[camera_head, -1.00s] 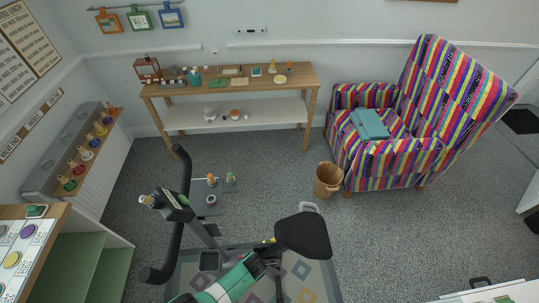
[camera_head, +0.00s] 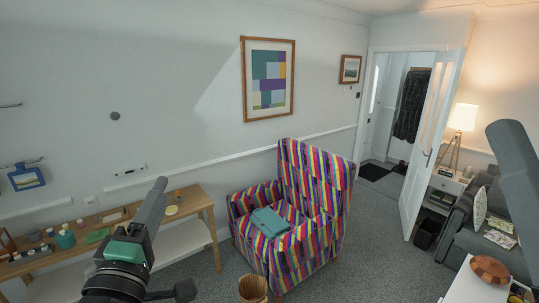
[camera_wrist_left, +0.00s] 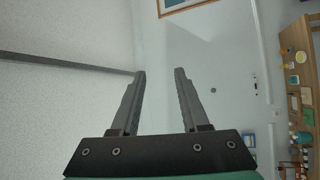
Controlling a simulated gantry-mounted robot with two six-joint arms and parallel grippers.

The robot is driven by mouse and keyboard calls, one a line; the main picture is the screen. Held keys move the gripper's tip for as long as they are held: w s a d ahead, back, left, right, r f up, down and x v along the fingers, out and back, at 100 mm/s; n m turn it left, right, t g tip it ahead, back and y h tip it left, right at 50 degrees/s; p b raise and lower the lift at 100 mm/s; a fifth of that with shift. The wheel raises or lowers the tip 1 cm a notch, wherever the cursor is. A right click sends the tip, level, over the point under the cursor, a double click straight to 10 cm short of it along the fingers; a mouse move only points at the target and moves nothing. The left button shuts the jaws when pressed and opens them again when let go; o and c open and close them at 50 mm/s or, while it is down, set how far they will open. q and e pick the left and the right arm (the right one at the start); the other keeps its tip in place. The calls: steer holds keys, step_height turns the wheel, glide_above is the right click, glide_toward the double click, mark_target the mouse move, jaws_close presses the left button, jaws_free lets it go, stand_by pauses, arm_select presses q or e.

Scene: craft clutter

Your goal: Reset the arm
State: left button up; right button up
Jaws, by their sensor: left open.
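My left gripper (camera_head: 160,184) is raised at the lower left of the head view, its grey fingers pointing up in front of the wooden side table. It is seen nearly edge-on there. In the left wrist view its two grey fingers (camera_wrist_left: 160,72) stand apart with only pale wall behind the gap. It is open and empty, touching nothing. A grey rounded part (camera_head: 515,165), seemingly of my right arm, enters at the right edge of the head view. Whether it includes the right gripper's fingers is unclear.
The wooden side table (camera_head: 198,193) with craft items stands at left. A striped armchair (camera_head: 315,185) with a teal item (camera_head: 269,221) on its seat is in the middle, a wicker basket (camera_head: 253,289) before it. An open door (camera_head: 433,140), lamp (camera_head: 463,117) and grey sofa (camera_head: 470,232) are at right.

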arm_select(q)
steer(key=s+r+m+t+h, duration=0.2)
steer(key=s+r+m+t, duration=0.4)
steer(key=s+r+m, duration=1)
steer(key=s+d, duration=0.1)
steer(key=s, duration=0.1)
steer(key=shift+s+m+t+h, duration=0.3)
steer(key=shift+s+m+h, duration=0.05)
steer(key=shift+m+h, duration=0.05)
steer(key=shift+r, duration=0.1)
